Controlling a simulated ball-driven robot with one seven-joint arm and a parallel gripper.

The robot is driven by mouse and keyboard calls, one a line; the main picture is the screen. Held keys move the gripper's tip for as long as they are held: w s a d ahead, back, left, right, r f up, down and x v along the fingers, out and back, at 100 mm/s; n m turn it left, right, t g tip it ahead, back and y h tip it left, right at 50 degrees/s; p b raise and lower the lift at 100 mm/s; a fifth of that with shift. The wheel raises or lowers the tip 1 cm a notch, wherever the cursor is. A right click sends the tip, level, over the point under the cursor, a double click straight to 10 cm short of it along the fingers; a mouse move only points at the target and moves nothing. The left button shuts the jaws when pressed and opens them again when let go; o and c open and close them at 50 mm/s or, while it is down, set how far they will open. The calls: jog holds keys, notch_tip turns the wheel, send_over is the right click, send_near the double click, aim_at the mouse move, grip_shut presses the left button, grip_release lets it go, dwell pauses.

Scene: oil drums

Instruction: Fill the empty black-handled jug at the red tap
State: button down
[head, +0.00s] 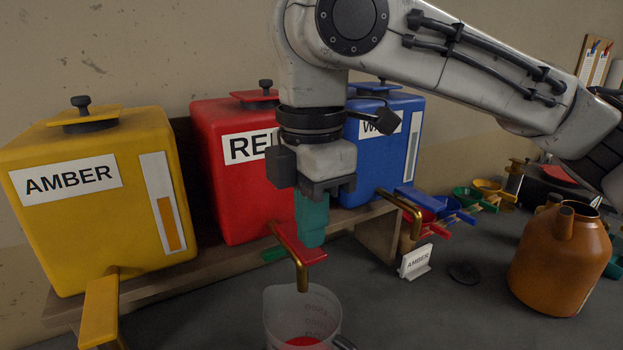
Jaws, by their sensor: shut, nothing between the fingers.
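The clear jug (280,308) stands under the brass spout (302,277) of the red tank (228,190). A shallow layer of red liquid (302,341) shows inside it. Part of its black handle (344,342) shows at the bottom edge of the head view; the jug's base is cut off. The red tap lever (292,243) lies just above the spout. My gripper (312,240) points down with its teal fingers shut and empty, their tips at the lever; I cannot tell whether they touch it. No stream is clearly visible below the spout.
An amber tank (95,225) stands left and a blue tank (385,150) right, on a wooden shelf (170,270). Small coloured scoops (470,195) lie behind.

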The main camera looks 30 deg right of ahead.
aim_at(312, 262)
jog(key=shift+f, duration=1.3)
jog(key=shift+s+f+t+b, duration=0.15)
jog(key=shift+f+t+b, duration=0.4)
jog(key=shift+b, duration=0.35)
jog(key=shift+s+t+b, duration=0.15)
jog(key=shift+t+b, duration=0.4)
jog(key=shift+t, duration=0.1)
jog(key=shift+r, duration=0.1)
jog(key=shift+r+p, duration=0.65)
jog(key=shift+p, duration=0.3)
